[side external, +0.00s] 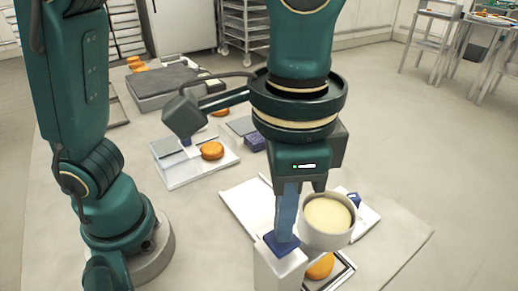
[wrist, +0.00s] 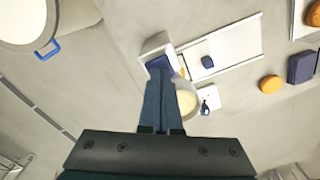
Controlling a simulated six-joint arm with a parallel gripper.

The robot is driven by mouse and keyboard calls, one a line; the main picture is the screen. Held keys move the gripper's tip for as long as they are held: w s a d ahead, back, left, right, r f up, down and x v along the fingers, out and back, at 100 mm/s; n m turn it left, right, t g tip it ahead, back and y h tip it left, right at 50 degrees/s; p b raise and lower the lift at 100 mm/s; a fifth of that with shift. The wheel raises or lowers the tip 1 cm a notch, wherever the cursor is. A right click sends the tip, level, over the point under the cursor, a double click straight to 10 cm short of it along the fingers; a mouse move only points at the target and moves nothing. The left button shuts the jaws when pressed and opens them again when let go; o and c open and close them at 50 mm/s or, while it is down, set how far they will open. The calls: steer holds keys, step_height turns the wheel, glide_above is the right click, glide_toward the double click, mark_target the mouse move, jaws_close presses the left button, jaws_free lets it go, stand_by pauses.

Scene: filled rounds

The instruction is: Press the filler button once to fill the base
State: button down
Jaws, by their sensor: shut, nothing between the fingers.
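The filler is a white box (side external: 280,268) with a dark blue button (side external: 283,246) on top and a round cup of cream filling (side external: 327,217) at its side. An orange-brown round base (side external: 320,266) sits below the cup, partly hidden by it. My gripper (side external: 285,233) is shut and empty, pointing down with its fingertips at the button. I cannot tell whether they touch or press it. In the wrist view my fingers (wrist: 160,76) end over the button (wrist: 158,62), and the cream (wrist: 187,103) shows beside them.
A white tray (side external: 180,177) with another orange round (side external: 212,150) lies to the left. A dark blue block (side external: 255,142) stands behind. A grey slab (side external: 175,85) and more rounds (side external: 136,66) are at the back left. The front right table corner is clear.

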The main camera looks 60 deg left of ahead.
steer(key=shift+f, duration=1.1)
steer(key=shift+r, duration=1.5)
step_height(320, 180, up, 6)
